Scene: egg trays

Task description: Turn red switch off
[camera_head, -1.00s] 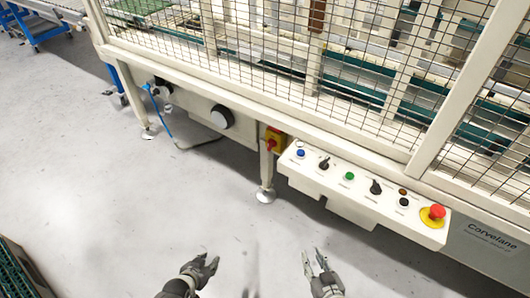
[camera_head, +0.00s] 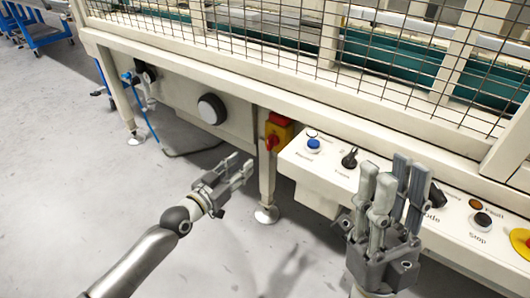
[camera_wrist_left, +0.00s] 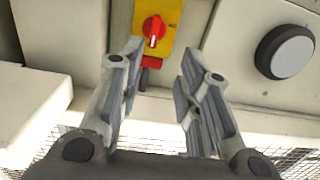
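The red switch (camera_head: 272,142) is a red rotary handle on a yellow plate (camera_head: 284,129), on the side of the machine frame above a support leg. In the left wrist view the switch (camera_wrist_left: 153,28) is at the top centre, its handle showing a white mark. My left gripper (camera_head: 240,165) is open and empty, with its fingers pointing towards the switch. In the left wrist view the open fingers (camera_wrist_left: 160,52) stand either side below the plate, apart from the switch. My right gripper (camera_head: 393,178) is open and empty, raised in front of the control panel.
The control panel (camera_head: 327,177) carries a blue button (camera_head: 313,145), black knobs and a stop button (camera_head: 482,220), partly hidden by my right gripper. A round grey knob (camera_head: 211,109) is left of the switch. Floor in front is clear.

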